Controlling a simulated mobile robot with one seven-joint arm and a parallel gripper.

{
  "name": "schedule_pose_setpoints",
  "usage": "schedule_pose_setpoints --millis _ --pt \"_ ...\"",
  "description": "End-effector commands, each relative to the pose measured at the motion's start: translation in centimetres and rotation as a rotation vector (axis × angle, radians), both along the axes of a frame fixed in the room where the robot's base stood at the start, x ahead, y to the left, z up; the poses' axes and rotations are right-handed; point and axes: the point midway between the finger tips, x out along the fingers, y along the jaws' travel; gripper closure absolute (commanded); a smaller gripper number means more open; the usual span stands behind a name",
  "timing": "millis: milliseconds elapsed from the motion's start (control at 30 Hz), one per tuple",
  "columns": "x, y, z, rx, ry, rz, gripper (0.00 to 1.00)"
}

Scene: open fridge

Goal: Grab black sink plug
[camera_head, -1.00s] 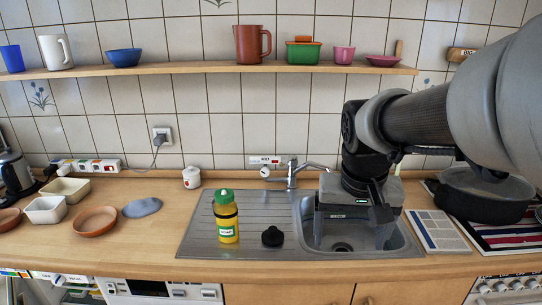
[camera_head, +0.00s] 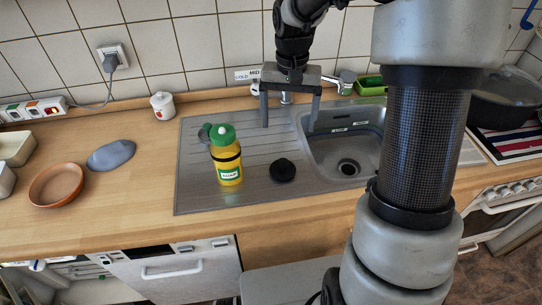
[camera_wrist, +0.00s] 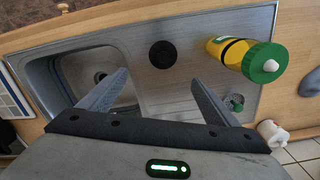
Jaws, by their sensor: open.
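The black sink plug (camera_head: 282,170) lies on the ribbed drainboard of the metal sink, just left of the basin and right of the yellow bottle. In the wrist view the plug (camera_wrist: 162,54) shows beyond the fingers, near the middle top. My gripper (camera_head: 290,128) is open and empty, pointing down above the back of the sink near the tap, behind the plug and apart from it. In the wrist view my gripper's two fingers (camera_wrist: 160,88) are spread wide, with drainboard and basin edge between them.
A yellow bottle (camera_head: 228,163) with a green cap stands close left of the plug. The sink basin (camera_head: 349,150) lies to its right, and the tap (camera_head: 343,80) is behind. A terracotta bowl (camera_head: 57,186) sits at left. The drainboard in front of the plug is clear.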

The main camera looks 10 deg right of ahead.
Motion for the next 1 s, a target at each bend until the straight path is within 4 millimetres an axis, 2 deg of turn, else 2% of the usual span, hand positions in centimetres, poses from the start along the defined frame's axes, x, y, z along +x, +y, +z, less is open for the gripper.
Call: schedule_pose_setpoints --millis 167,500,600,867,1000 --pt "0.0 0.0 -2.0 0.002 0.007 -0.003 0.17" --pt "-0.1 0.1 -9.3 0.003 0.007 -0.002 0.17" --pt "-0.1 0.1 -10.9 0.002 0.007 -0.002 0.17" --pt "0.0 0.2 -12.8 0.001 0.004 -0.002 0.17" --pt "-0.2 0.8 -14.7 0.002 0.007 0.000 0.17"
